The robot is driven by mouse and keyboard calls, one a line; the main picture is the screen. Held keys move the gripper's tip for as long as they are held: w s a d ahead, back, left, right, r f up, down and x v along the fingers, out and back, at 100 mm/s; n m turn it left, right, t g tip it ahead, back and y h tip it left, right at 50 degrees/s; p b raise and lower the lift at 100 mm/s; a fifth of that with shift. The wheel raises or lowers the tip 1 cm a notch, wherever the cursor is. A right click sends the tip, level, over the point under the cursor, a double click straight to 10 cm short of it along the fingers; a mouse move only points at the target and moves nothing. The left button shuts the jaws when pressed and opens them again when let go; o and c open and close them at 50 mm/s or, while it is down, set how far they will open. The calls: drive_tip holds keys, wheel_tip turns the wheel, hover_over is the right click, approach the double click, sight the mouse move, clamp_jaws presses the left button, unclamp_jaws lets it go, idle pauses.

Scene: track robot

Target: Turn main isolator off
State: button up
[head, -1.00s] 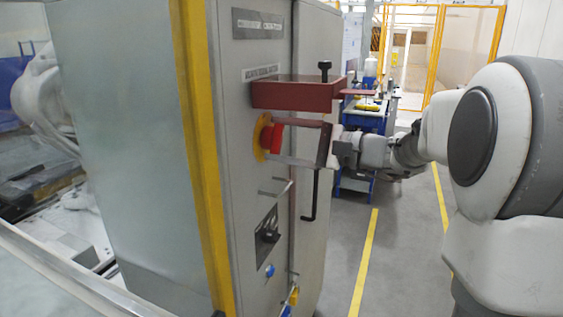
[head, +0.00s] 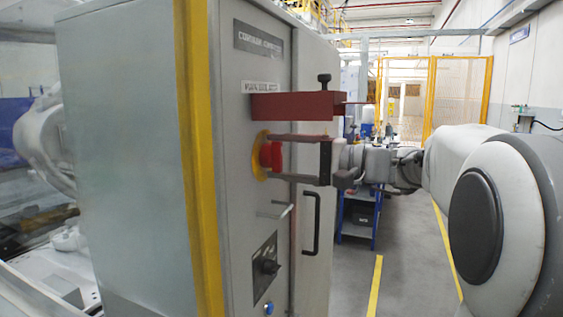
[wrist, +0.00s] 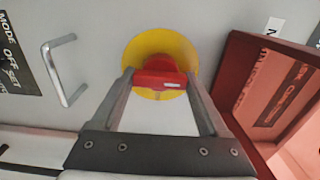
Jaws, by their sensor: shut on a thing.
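The main isolator is a red rotary handle (head: 271,155) on a round yellow plate (head: 260,157), on the front of a grey cabinet (head: 235,95). It also shows in the wrist view as a red handle (wrist: 161,72) on its yellow plate (wrist: 178,45). My gripper (head: 280,157) reaches in from the right in the head view. Its two fingers lie on either side of the red handle and are shut on it. In the wrist view my gripper (wrist: 160,80) has one finger at each end of the handle. The handle looks crosswise in the wrist view.
A dark red box-like guard (head: 292,106) juts out just above the handle, and lies close right in the wrist view (wrist: 235,75). Open floor lies right.

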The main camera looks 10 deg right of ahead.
drive_tip(key=o, duration=1)
drive_tip(key=shift+o, duration=0.2)
drive_tip(key=p+v, duration=0.1)
drive_tip(key=v, duration=1.6)
drive_tip(key=shift+s+d, duration=0.15)
drive_tip(key=shift+d, duration=0.05)
